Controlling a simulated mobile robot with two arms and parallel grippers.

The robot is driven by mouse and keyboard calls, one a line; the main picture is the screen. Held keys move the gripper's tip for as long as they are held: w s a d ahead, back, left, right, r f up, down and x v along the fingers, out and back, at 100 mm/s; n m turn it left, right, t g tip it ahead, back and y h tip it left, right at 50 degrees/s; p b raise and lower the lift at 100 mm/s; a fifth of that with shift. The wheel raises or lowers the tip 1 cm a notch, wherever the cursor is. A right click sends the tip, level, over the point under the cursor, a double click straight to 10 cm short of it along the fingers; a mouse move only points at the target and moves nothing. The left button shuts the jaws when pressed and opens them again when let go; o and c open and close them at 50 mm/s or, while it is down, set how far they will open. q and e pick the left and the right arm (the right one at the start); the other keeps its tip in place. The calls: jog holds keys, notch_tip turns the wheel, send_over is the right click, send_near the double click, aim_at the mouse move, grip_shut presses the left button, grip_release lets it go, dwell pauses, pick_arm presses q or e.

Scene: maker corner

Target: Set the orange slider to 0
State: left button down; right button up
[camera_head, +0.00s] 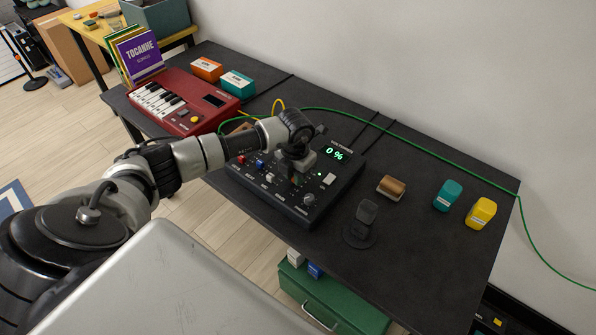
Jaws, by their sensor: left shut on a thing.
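A black control panel (319,206) with several sliders and knobs sits on the dark table. Its green display (335,154) reads "0 %". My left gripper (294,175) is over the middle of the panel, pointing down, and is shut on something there. The gripper and wrist hide most of what it holds; a small bit of orange shows just below the fingers, so it appears to be the orange slider (294,179). Red, blue and white slider caps show beside it on the panel. My right gripper is not in view.
A red keyboard (212,108) stands left of the panel. Orange and teal boxes lie behind it. A dark stand (362,222), a brown roll (391,188), a teal piece (447,195) and a yellow piece (481,213) are to the right. A green cable (410,135) runs along the back.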

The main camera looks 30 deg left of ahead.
aim_at(285, 192)
pick_arm(q)
jog(key=s, duration=0.3)
jog(key=s+p, duration=0.1)
jog(key=shift+s+a+r, duration=0.15)
jog(key=shift+a+r, duration=0.05)
jog(key=shift+r, duration=0.05)
jog(key=shift+s+f, duration=0.15)
jog(key=shift+f, duration=0.15)
jog(key=c, duration=1)
grip_release()
notch_tip(285, 192, up, 11)
jog(key=b, duration=0.1)
